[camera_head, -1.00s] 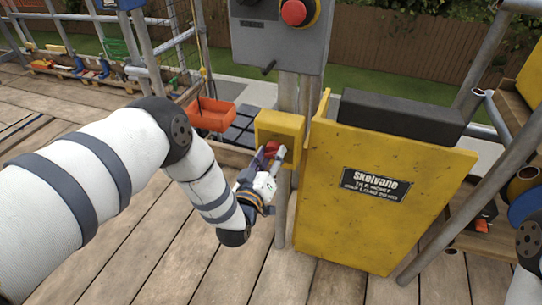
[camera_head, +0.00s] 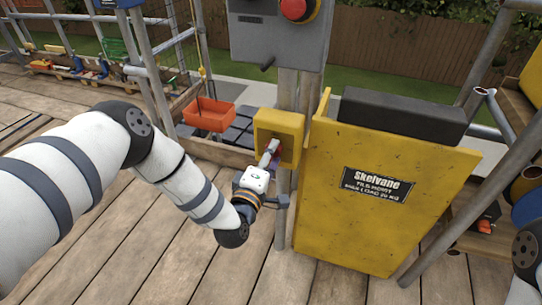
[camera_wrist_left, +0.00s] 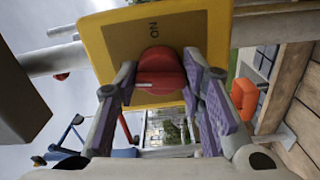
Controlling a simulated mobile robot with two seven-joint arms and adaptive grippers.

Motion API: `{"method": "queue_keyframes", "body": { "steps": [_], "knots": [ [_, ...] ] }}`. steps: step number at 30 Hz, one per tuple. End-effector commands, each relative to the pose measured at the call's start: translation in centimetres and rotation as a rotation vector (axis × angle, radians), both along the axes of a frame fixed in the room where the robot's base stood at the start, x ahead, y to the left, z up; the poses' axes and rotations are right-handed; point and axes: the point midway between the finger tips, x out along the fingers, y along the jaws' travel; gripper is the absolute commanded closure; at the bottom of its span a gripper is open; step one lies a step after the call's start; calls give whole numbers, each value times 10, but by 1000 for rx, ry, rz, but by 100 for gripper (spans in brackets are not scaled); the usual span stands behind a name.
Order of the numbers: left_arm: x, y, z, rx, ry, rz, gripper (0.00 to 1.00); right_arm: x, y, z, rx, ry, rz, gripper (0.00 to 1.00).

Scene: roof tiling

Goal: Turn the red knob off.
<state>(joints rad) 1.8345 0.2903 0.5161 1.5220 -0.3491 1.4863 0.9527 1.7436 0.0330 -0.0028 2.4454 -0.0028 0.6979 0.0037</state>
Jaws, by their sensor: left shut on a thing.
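The red knob (camera_wrist_left: 160,68) sits on the face of a yellow box (camera_wrist_left: 108,50) and has a short white mark on it. Upside-down lettering, seemingly "ON", stands beside the knob on the brown panel. In the head view the yellow box (camera_head: 290,121) is fixed at a grey post, and the knob is mostly hidden behind my gripper. My left gripper (camera_head: 271,152) reaches up to the box face. In the left wrist view its purple-padded fingers (camera_wrist_left: 160,82) are on both sides of the knob, shut on it. My right gripper is out of view.
A yellow hoist panel (camera_head: 350,225) labelled Skelvane stands close on the right of the box. A grey control box (camera_head: 277,35) with a red button is above. An orange tray (camera_head: 209,115) is behind on the left. The plank floor in front is clear.

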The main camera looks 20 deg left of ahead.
Motion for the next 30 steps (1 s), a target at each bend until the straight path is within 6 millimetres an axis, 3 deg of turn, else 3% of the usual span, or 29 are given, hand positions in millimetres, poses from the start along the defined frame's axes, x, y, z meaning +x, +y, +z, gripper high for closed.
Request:
{"method": "queue_keyframes", "body": {
  "steps": [12, 27, 28, 30],
  "knots": [
    [-1, -1, -1, -146, 9, -3, 91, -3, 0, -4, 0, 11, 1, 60],
    [-1, -1, -1, -160, 10, -3, 91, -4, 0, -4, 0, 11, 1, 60],
    [-1, -1, -1, -160, 10, -3, 59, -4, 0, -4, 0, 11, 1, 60],
    [-1, -1, -1, -160, 10, -3, 43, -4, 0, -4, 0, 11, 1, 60]
  ]
}}
